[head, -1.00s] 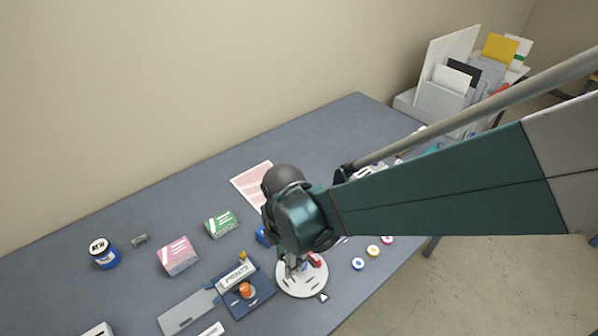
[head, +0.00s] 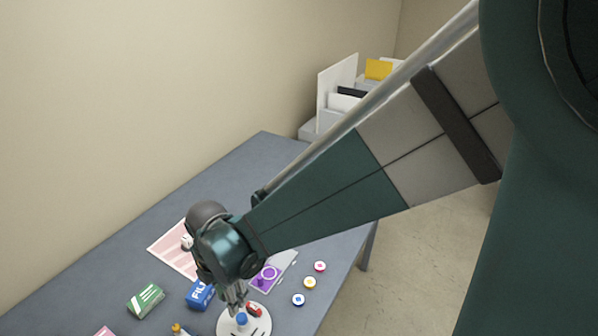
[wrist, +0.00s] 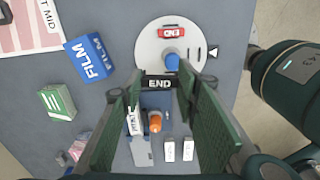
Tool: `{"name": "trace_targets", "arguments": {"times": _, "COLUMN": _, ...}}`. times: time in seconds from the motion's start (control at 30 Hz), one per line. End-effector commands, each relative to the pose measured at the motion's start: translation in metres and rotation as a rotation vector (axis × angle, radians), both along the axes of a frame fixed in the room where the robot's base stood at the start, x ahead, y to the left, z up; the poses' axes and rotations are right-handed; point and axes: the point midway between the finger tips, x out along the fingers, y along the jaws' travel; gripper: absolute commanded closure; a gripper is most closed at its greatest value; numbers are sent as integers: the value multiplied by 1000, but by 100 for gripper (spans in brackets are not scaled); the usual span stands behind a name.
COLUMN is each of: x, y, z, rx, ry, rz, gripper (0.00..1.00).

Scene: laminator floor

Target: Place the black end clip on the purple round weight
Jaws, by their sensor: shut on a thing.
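My gripper (wrist: 160,92) is shut on the black end clip (wrist: 160,82), a small dark block marked END between its fingertips in the wrist view. In the head view my gripper (head: 236,297) is above the far part of a white round plate (head: 228,328), and the clip cannot be made out there. A purple round shape (head: 270,272), with a small purple knob (head: 260,282) beside it, lies on a pale card right of my gripper. It is partly behind the arm and is not seen in the wrist view.
The white plate carries a red END clip (wrist: 171,33) and a blue knob (wrist: 172,62). A blue FILM box (head: 200,294) and a green box (head: 146,300) stand to the left. Several small round tokens (head: 310,282) lie near the table's right edge.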

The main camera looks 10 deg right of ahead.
Motion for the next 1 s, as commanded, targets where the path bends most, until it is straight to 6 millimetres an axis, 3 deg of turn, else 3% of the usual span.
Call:
{"name": "trace_targets", "arguments": {"times": 0.57, "x": 121, "y": -70, "z": 14, "rx": 0, "ry": 0, "rz": -191, "gripper": 75}}
{"name": "trace_targets", "arguments": {"times": 1.0, "x": 203, "y": -148, "z": 20, "rx": 0, "ry": 0, "rz": -334, "gripper": 75}}
